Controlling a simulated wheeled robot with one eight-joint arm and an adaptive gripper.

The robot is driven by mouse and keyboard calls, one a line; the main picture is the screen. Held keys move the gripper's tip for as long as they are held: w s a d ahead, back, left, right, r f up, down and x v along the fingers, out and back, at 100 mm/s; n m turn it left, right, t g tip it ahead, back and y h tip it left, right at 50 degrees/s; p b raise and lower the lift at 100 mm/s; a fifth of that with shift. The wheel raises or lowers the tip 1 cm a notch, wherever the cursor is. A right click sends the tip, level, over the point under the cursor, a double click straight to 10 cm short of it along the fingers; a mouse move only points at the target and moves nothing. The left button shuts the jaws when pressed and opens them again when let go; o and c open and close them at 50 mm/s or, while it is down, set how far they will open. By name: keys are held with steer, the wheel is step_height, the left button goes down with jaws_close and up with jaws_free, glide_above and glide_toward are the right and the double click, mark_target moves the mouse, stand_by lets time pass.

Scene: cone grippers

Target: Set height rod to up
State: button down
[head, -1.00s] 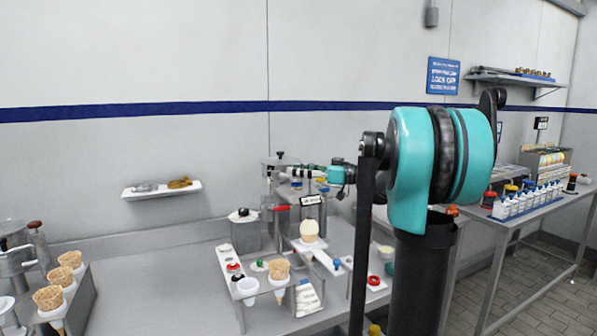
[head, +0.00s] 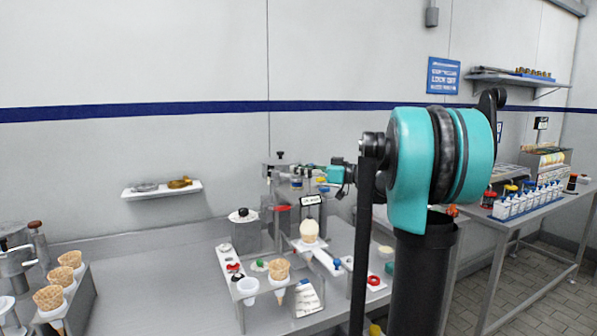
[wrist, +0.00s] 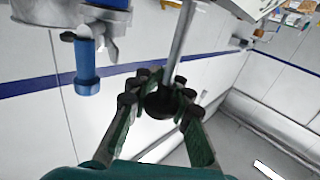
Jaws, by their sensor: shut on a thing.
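In the wrist view a slim metal rod (wrist: 182,48) ends in a round black knob (wrist: 160,102). My gripper (wrist: 160,90) is shut around this knob, with a finger on each side. The rod runs from the knob toward the top of the picture. In the head view my gripper (head: 298,181) is small and partly lost against the grey machine (head: 272,170) at the back of the table. I cannot make out the held knob clearly there.
A blue cylinder handle (wrist: 85,66) hangs left of the rod in the wrist view. In the head view a white rack (head: 236,282) with a cone and cups stands in front of the machine. A small wall shelf (head: 160,190) is at left. The table's middle left is bare.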

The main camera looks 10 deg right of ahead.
steer(key=shift+r, duration=1.35)
steer(key=c, duration=1.4)
jaws_free()
steer(key=shift+c, duration=0.2)
steer(key=shift+d, duration=0.1)
steer(key=v, duration=1.2)
steer(key=shift+f, duration=0.1)
